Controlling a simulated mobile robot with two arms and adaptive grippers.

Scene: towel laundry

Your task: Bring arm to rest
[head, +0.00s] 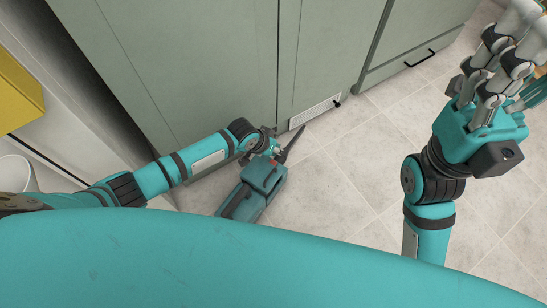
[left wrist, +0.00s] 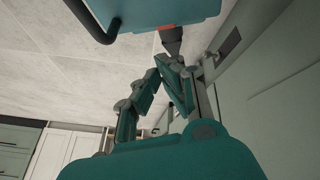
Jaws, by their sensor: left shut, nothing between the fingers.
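My left arm (head: 165,176) reaches in from the left in the head view and bends down near the cabinet fronts. Its gripper (head: 266,146) is small and partly hidden there. In the left wrist view the left gripper's fingers (left wrist: 160,68) come together at the tips with nothing between them. My right arm (head: 431,230) stands at the right of the head view, bent upward. Its gripper (head: 513,62) is near the top right corner, partly cut off, and I see nothing held in it. How far its fingers are apart is unclear.
Green-grey cabinets (head: 200,70) stand close beyond the left gripper. A teal box-like body (head: 252,190) with dark parts is right beside it; whether it is mine is unclear. Pale floor tiles (head: 345,180) are clear between the arms. A yellow thing (head: 18,95) is far left.

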